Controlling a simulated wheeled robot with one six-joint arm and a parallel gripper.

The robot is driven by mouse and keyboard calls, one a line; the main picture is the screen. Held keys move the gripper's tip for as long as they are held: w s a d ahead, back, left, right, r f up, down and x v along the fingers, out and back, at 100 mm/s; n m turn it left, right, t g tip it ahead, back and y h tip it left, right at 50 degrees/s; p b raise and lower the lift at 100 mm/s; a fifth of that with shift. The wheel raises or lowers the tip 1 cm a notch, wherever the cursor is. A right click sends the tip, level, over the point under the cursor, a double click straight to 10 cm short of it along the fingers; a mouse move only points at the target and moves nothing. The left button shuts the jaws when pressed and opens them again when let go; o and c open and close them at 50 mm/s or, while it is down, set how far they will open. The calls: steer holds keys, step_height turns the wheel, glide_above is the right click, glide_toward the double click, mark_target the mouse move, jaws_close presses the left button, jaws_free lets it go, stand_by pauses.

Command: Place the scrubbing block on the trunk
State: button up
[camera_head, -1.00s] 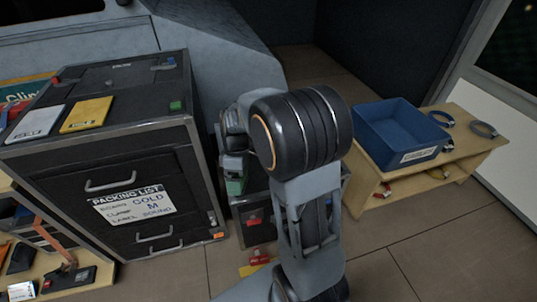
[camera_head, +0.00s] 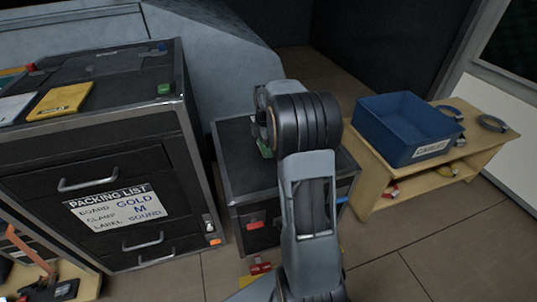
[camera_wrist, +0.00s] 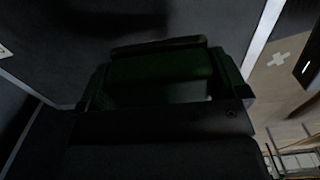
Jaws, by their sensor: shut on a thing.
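The scrubbing block (camera_head: 265,149) is green and shows in the head view as a small patch below my gripper (camera_head: 262,135), mostly hidden by my arm. In the wrist view the dark green block (camera_wrist: 160,78) sits between the jaws, and my gripper is shut on it. The trunk appears to be the low dark case (camera_head: 236,165) with metal edges at the middle. The block is over its top; I cannot tell whether it touches. My arm covers part of the trunk's top and front.
A tall black drawer case (camera_head: 120,160) with a packing list stands close on the left, a yellow pad (camera_head: 60,101) on top. A blue bin (camera_head: 405,130) and cable coils (camera_head: 492,123) sit on a wooden bench (camera_head: 470,150) at right. Floor at front right is clear.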

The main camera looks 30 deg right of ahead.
steer(key=shift+w+d+f+b, duration=0.15)
steer(key=shift+w+d+f, duration=0.25)
steer(key=shift+f, duration=0.2)
steer(key=shift+w+d+f+b, duration=0.15)
steer(key=shift+w+d+f, duration=0.2)
steer(key=shift+f, duration=0.25)
step_height(320, 180, down, 4)
steer(key=shift+w+d+r+b, duration=0.1)
steer(key=shift+w+r+b, duration=0.1)
steer(key=shift+b, duration=0.45)
steer(key=shift+c, duration=0.4)
steer(key=o, duration=0.6)
steer(key=shift+s, duration=0.1)
steer(key=shift+o, duration=0.2)
steer(key=shift+r, duration=0.15)
